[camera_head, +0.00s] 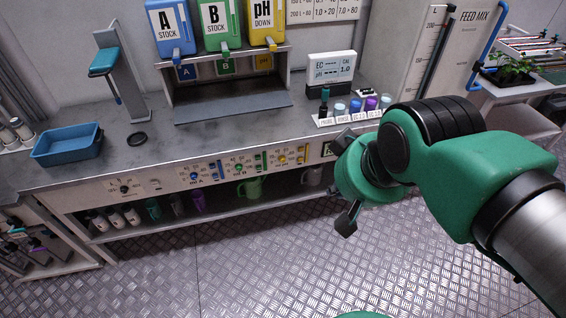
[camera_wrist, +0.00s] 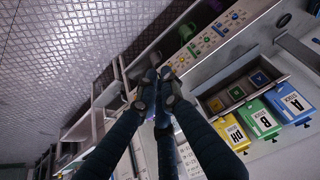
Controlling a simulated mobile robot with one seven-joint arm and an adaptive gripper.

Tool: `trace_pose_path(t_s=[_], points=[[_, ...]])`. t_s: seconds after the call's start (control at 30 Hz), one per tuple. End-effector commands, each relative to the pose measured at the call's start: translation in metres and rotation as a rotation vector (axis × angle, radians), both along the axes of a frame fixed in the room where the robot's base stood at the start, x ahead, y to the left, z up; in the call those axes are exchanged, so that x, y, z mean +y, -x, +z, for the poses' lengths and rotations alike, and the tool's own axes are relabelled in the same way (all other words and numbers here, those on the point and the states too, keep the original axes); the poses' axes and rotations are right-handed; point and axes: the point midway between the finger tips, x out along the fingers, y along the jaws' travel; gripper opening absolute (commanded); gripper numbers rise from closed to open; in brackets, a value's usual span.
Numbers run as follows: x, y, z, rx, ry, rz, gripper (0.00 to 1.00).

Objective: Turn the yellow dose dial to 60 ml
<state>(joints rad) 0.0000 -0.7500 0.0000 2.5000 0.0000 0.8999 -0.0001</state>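The yellow dose dial (camera_head: 283,160) is a small round knob on the front panel of the bench, right of the green and blue dials. Its pointer and scale marks are too small to read. In the wrist view the dial panel (camera_wrist: 205,42) runs slanting across the top, beyond the fingertips. In the head view my green wrist (camera_head: 368,178) is in front of the bench, right of the yellow dial, and hides the panel's right end.
Blue (camera_head: 195,176) and green (camera_head: 240,168) dials sit left of the yellow one. A shelf with a green mug (camera_head: 250,188) lies below the panel. Stock containers A (camera_head: 170,27), B (camera_head: 215,24) and pH down (camera_head: 262,22) stand above the bench. The floor in front is clear.

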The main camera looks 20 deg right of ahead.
Motion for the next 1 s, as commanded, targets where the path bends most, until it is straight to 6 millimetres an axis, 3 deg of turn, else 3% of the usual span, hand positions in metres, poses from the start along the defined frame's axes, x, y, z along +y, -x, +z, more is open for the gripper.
trace_pose_path(t_s=[0.03, 0.17, 0.37, 0.67, 1.0], points=[[0.000, -0.001, 0.000, 0.000, 0.000, 0.001, 0.20], [0.000, -0.008, 0.000, -0.007, 0.006, 0.009, 0.43], [-0.002, -0.044, -0.002, -0.039, 0.035, 0.052, 0.43], [-0.007, -0.146, -0.013, -0.140, 0.128, 0.177, 0.43], [-0.014, -0.264, -0.047, -0.265, 0.263, 0.326, 0.43]])
